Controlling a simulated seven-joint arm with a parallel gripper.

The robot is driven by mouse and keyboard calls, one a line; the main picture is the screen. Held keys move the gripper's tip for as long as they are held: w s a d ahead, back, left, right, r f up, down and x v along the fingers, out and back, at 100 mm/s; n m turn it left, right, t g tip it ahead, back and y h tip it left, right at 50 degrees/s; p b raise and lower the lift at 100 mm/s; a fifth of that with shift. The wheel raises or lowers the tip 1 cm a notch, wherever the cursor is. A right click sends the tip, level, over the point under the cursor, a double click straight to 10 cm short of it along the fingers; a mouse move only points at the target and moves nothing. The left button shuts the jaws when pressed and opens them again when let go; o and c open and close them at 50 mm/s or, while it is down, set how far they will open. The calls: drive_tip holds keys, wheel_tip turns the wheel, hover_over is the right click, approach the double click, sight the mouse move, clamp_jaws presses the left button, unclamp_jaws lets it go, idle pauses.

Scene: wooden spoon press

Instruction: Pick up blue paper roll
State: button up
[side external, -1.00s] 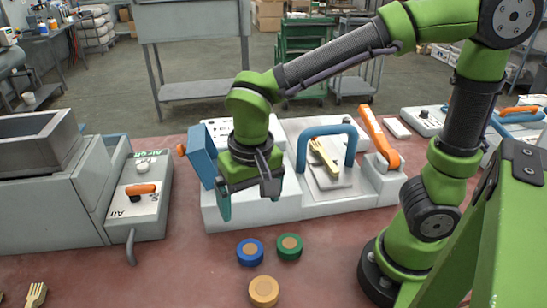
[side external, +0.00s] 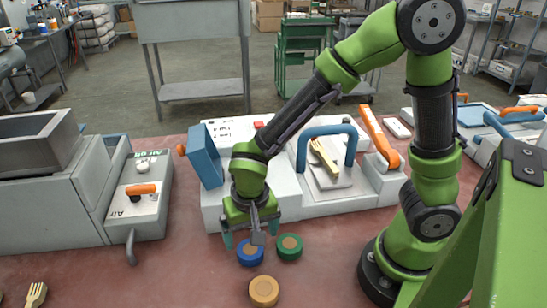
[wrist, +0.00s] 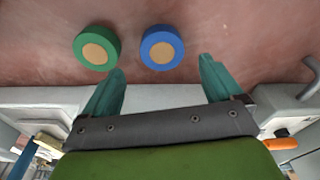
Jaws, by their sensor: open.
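The blue paper roll (side external: 249,258) lies flat on the reddish table with its tan core facing up. It also shows in the wrist view (wrist: 162,48), near the top middle. My gripper (side external: 250,238) is open and empty, with its teal fingers pointing down over the blue roll. In the wrist view my gripper (wrist: 162,68) has its fingertips apart, with the blue roll appearing just past the gap between them. I see no contact with the roll. In the side view a grey part of my gripper slightly covers the roll's top edge.
A green roll (side external: 289,247) sits close to the right of the blue one, and an orange-tan roll (side external: 264,291) sits in front. A white press (side external: 290,209) with a blue handle stands just behind. Clear table lies left of the rolls.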

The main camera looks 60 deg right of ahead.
sight(250, 248)
wheel_tip(250, 248, down, 5)
drive_tip(key=shift+w+a+r, duration=0.1)
drive_tip(key=shift+w, duration=0.05)
